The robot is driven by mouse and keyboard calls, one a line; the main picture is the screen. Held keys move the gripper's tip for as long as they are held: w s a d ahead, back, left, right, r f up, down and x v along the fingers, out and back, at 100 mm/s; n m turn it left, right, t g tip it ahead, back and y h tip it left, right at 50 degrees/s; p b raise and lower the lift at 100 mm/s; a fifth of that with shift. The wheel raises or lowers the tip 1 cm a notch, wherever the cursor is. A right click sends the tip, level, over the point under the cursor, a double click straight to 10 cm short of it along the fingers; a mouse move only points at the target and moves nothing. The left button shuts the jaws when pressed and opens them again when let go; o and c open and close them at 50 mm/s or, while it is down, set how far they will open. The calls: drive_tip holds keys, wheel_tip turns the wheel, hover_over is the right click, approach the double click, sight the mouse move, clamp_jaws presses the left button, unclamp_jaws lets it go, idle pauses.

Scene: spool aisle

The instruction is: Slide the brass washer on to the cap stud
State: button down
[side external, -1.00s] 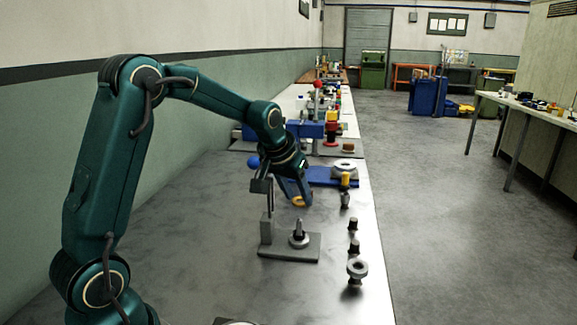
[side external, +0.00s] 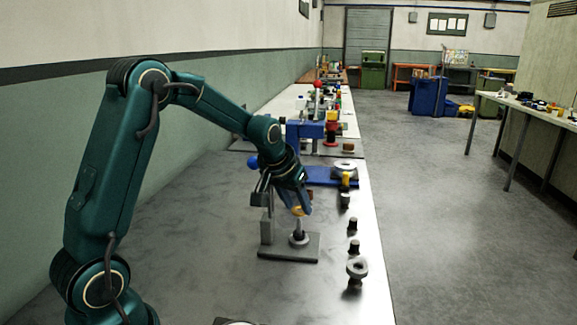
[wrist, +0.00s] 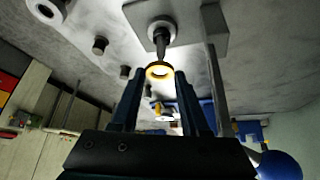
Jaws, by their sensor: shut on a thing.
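The brass washer (side external: 298,211) is a small yellow ring, held at the tips of my gripper (side external: 301,207). In the wrist view the washer (wrist: 160,73) sits between my two dark fingertips (wrist: 160,79), with its hole visible. The cap stud (side external: 299,235) stands upright on a grey base plate (side external: 275,252). In the side view the washer is close above the stud's tip. In the wrist view the stud (wrist: 160,42) points toward the washer, its tip near the ring's edge. I cannot tell whether they touch.
A grey post (side external: 266,230) rises from the plate's left side, close to my gripper. A ring on a dark stand (side external: 357,268) and small dark pegs (side external: 354,246) line the bench's right edge. A blue block (side external: 325,176) lies behind. The bench left of the plate is clear.

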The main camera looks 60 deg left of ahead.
sight(298, 225)
drive_tip(key=shift+f, duration=2.35)
drive_tip(key=shift+c, duration=1.6)
unclamp_jaws()
drive_tip(key=shift+s, duration=0.1)
drive_tip(key=shift+v, duration=2.5)
drive_tip(key=shift+d, duration=0.1)
